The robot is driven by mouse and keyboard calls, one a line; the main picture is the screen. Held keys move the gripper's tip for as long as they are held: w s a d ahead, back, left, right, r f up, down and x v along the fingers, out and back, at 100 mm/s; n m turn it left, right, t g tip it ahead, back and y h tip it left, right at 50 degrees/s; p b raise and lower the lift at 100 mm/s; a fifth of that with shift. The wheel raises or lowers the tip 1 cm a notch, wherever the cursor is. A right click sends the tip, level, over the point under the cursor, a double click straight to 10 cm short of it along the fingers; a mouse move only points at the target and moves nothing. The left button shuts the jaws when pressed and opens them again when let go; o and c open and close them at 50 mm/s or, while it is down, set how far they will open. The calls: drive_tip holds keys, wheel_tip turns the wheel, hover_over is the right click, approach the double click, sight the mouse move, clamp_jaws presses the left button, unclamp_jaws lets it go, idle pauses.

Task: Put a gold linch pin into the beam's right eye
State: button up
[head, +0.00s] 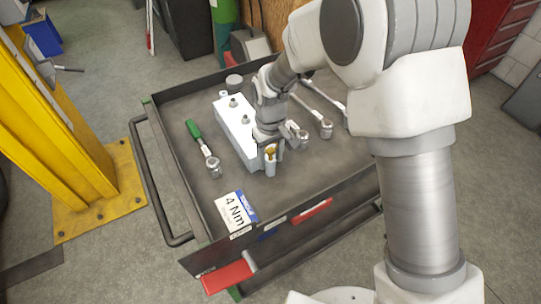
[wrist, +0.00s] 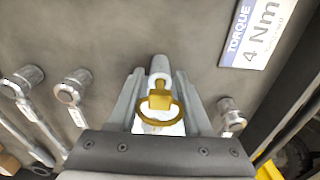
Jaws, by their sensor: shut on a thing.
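The gold linch pin (wrist: 157,101) is between the two fingers of my gripper (wrist: 160,96) in the wrist view, its ring toward the palm. In the head view the gold pin (head: 270,153) shows at the fingertips of my gripper (head: 269,160). A pale rounded piece (wrist: 160,68) lies just beyond the pin; I cannot tell what it is. A long white block (head: 233,122) with grey studs on top lies on the cart, probably the beam. My gripper is at its near right end, hiding part of it. I cannot make out the right eye or any contact.
The dark cart top (head: 190,105) has raised edges. A green-handled tool (head: 204,148) lies left of the block, and metal wrenches (head: 318,120) lie right. A torque card (head: 236,211) lies at the front left.

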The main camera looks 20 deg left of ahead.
drive_tip(key=shift+f+b, duration=0.6)
drive_tip(key=shift+f, duration=0.4)
drive_tip(key=o, duration=1.3)
drive_tip(key=shift+c, duration=0.2)
wheel_tip(320, 180, up, 18)
drive_tip(key=p, duration=0.2)
drive_tip(key=shift+f+p, duration=0.25)
drive_tip(key=shift+p, duration=0.15)
